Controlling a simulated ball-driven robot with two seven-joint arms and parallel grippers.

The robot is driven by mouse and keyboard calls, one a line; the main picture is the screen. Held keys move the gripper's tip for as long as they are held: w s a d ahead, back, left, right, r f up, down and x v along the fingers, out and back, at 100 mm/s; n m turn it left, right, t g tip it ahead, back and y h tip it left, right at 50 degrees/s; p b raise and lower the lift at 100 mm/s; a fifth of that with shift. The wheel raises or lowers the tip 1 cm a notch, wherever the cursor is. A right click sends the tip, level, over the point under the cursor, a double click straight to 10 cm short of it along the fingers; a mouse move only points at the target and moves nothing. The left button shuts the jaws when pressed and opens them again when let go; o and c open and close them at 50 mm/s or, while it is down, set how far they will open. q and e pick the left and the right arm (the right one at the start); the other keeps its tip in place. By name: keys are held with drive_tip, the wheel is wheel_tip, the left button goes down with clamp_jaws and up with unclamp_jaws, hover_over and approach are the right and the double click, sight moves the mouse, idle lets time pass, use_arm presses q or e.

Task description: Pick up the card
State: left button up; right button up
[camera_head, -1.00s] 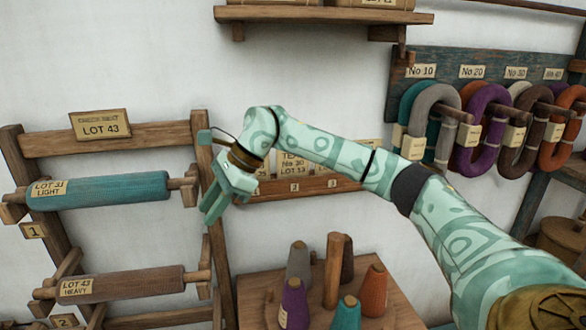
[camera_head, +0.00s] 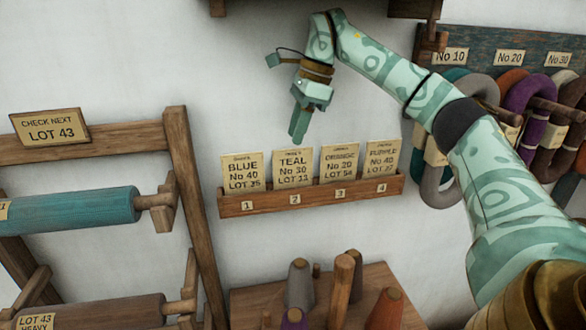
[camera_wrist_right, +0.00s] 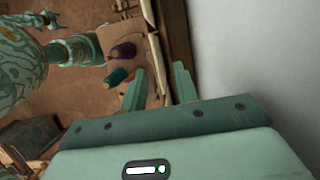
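Four-slot wooden rack (camera_head: 312,196) on the wall holds upright cards: blue (camera_head: 243,173) in slot 1, teal (camera_head: 293,168) in slot 2, orange (camera_head: 340,163) in slot 3 and purple (camera_head: 382,160) in slot 4. My right gripper (camera_head: 299,122) points down above the rack, near the teal card's top and apart from it. The right wrist view shows its two fingers (camera_wrist_right: 160,68) spread with nothing between them. A small mint shape at that view's top left may be my left gripper; its fingers are unclear.
A wooden frame (camera_head: 188,190) with rollers (camera_head: 85,209) and a "LOT 43" sign (camera_head: 49,126) stands at left. A stand (camera_head: 250,300) with cones is below the rack. Yarn hanks (camera_head: 530,97) hang at right. The wall around the gripper is clear.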

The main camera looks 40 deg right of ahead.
sight(291, 160)
drive_tip(key=x, duration=0.2)
drive_tip(key=b+x, duration=0.1)
drive_tip(key=x, duration=0.3)
drive_tip(key=shift+s+f+b, duration=0.25)
drive_tip(key=shift+f+b, duration=0.05)
drive_tip(key=shift+b, duration=0.05)
drive_tip(key=shift+w+f, duration=0.1)
drive_tip(key=shift+f, duration=0.2)
use_arm(q)
drive_tip(key=shift+s+a+f, duration=0.2)
drive_tip(key=shift+s+f, duration=0.05)
drive_tip(key=shift+f, duration=0.3)
drive_tip(key=shift+s+a+f, duration=0.2)
drive_tip(key=shift+s+f, duration=0.05)
drive_tip(key=shift+f, duration=0.25)
use_arm(e)
drive_tip(key=shift+a, duration=0.1)
use_arm(q)
drive_tip(key=shift+w+d+r+p, duration=0.1)
drive_tip(key=shift+d+r+p, duration=0.05)
drive_tip(key=shift+r+p, duration=0.4)
use_arm(e)
drive_tip(key=shift+f, duration=0.25)
clamp_jaws()
